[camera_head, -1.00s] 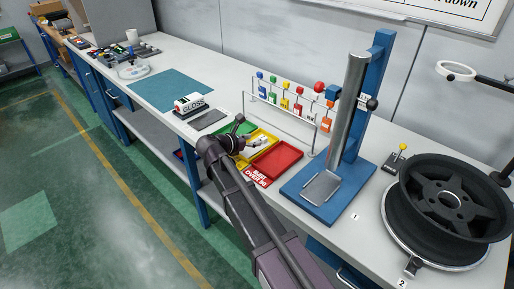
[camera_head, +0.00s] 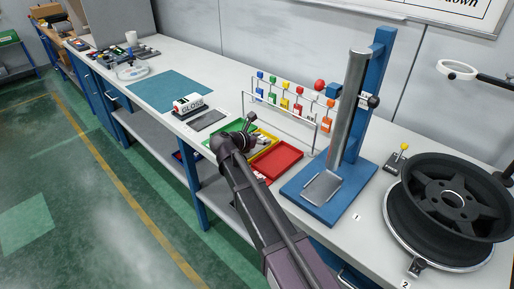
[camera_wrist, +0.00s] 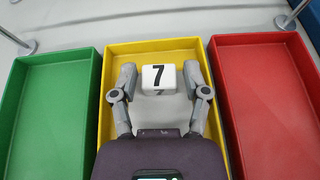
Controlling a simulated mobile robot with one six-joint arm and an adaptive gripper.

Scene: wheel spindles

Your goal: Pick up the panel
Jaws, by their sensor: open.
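A pale grey panel (camera_wrist: 158,112) lies in the yellow tray (camera_wrist: 150,47), with a white block (camera_wrist: 159,77) marked 7 at its far part. My gripper (camera_wrist: 160,84) is open, with one finger on each side of the white block and a gap to both. I cannot tell how far the fingertips are above the panel. The near part of the panel is hidden behind my gripper body. In the head view my gripper (camera_head: 248,146) is over the yellow tray and covers the panel.
A green tray (camera_wrist: 50,112) and a red tray (camera_wrist: 270,100) flank the yellow one closely. Behind stands a wire rack (camera_head: 285,118) with coloured tags. A blue stand (camera_head: 325,205) with a tall post is at the right, then a black wheel (camera_head: 450,195).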

